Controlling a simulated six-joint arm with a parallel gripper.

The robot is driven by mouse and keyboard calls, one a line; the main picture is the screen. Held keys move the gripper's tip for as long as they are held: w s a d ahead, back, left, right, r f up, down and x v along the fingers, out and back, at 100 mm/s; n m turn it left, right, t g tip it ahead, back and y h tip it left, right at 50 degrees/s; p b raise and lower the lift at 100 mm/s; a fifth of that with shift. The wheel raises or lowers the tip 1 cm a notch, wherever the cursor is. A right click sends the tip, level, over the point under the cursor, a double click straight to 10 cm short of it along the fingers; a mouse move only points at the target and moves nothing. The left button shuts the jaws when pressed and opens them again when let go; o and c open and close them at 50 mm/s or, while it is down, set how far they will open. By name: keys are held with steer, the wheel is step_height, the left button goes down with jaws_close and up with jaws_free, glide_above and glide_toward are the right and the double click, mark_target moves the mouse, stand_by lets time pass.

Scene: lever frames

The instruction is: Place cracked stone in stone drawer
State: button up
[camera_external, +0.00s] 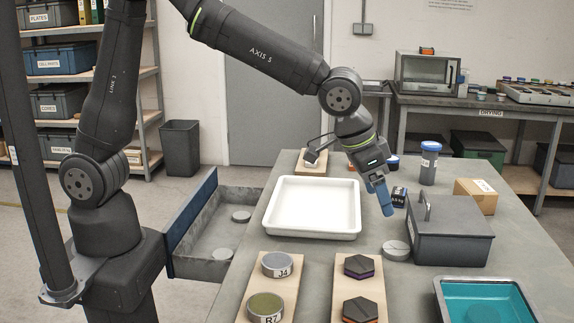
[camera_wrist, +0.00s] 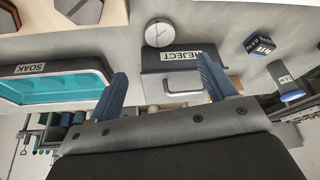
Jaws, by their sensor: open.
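A round grey stone (camera_external: 396,250) with a dark crack line across it lies on the table beside the grey lidded box. It also shows at the top of the wrist view (camera_wrist: 159,33). An open grey drawer (camera_external: 184,262) with a blue front juts out at the table's left side and holds round grey stones (camera_external: 241,216). My gripper (camera_external: 384,205) is above the table, between the white tray and the lidded box, apart from the cracked stone. In the wrist view its blue fingers (camera_wrist: 161,70) are spread with nothing between them.
The lidded box (camera_external: 452,235) has a handle and reads REJECT in the wrist view. An empty white tray (camera_external: 312,208) lies mid-table. Boards with labelled discs (camera_external: 277,265) and hexagonal pieces (camera_external: 359,267) are in front. A teal SOAK tray (camera_external: 440,290) is front right. A blue-capped bottle (camera_external: 429,165) stands behind.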

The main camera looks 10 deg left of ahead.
glide_toward(396, 248)
steer(key=shift+w+d+f, duration=0.2)
steer(key=shift+w+f, duration=0.1)
steer(key=shift+f, duration=0.3)
steer(key=shift+w+d+f, duration=0.2)
steer(key=shift+w+f, duration=0.05)
steer(key=shift+f, duration=0.35)
steer(key=shift+s+x, duration=0.15)
steer(key=shift+x, duration=1.2)
steer(key=shift+s+x, duration=0.1)
steer(key=shift+x, duration=1.2)
steer(key=c, duration=1.2)
steer(key=shift+d+r, duration=0.1)
steer(key=shift+r, duration=0.4)
steer(key=r, duration=0.3)
steer(key=shift+s+r, duration=0.3)
steer(key=shift+s, duration=0.1)
steer(key=s+a+r, duration=0.1)
steer(key=s+r, duration=0.1)
steer(key=s, duration=0.1)
steer(key=s+a+r, duration=0.2)
steer(key=s, duration=0.1)
steer(key=s+a+r, duration=0.2)
steer(key=s, duration=0.1)
steer(key=shift+s+a+r, duration=0.1)
steer(key=shift+s+r, duration=0.05)
steer(key=shift+s, duration=0.25)
